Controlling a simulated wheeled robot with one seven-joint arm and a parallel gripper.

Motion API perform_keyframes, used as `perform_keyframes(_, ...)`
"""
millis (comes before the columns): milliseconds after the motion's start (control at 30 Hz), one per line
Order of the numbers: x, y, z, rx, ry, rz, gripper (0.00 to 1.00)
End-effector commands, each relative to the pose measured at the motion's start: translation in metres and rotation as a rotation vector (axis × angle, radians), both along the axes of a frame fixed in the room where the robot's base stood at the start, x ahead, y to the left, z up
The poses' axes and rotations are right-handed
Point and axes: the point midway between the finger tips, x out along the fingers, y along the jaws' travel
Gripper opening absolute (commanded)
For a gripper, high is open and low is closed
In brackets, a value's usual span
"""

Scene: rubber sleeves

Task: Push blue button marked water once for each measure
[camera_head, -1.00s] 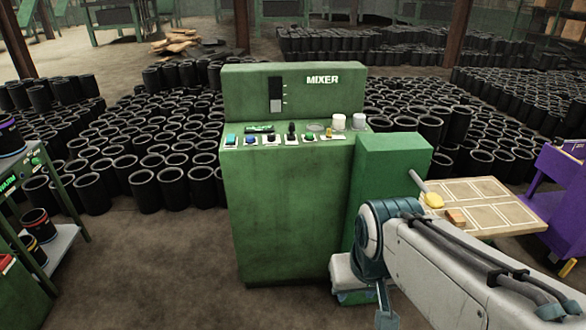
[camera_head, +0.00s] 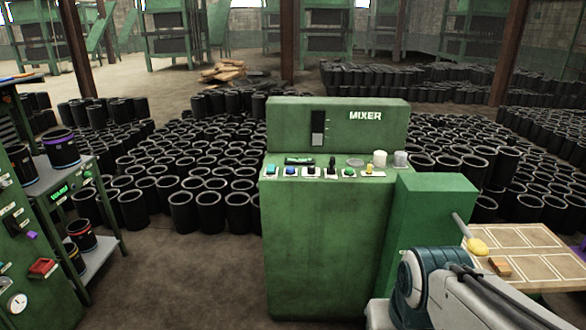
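A green machine marked MIXER (camera_head: 330,235) stands in front of me, with a row of controls on its sloping top. A blue button (camera_head: 291,171) on a pale plate is second from the left, and a teal button (camera_head: 272,170) is left of it. The labels are too small to read, so I cannot tell which is marked water. A small lit display (camera_head: 299,160) sits behind them; its text is unreadable. My arm's elbow shows at the lower right, apart from the controls. My gripper is out of view.
Right of the buttons are a black lever (camera_head: 331,167), a green button (camera_head: 349,172), a yellow control (camera_head: 368,171) and a white cup (camera_head: 380,158). A table (camera_head: 545,277) stands right. Black sleeves (camera_head: 195,195) crowd the floor behind. A rack (camera_head: 95,225) stands left.

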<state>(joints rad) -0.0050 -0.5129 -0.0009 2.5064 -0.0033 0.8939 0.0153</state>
Motion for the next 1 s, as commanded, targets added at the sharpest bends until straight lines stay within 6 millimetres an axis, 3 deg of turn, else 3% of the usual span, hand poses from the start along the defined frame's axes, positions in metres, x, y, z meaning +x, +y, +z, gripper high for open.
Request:
perform_keyframes(33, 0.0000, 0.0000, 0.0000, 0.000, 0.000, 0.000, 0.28)
perform_keyframes(133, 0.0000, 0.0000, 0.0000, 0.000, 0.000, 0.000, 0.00)
perform_keyframes(1000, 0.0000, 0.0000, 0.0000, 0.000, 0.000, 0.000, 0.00)
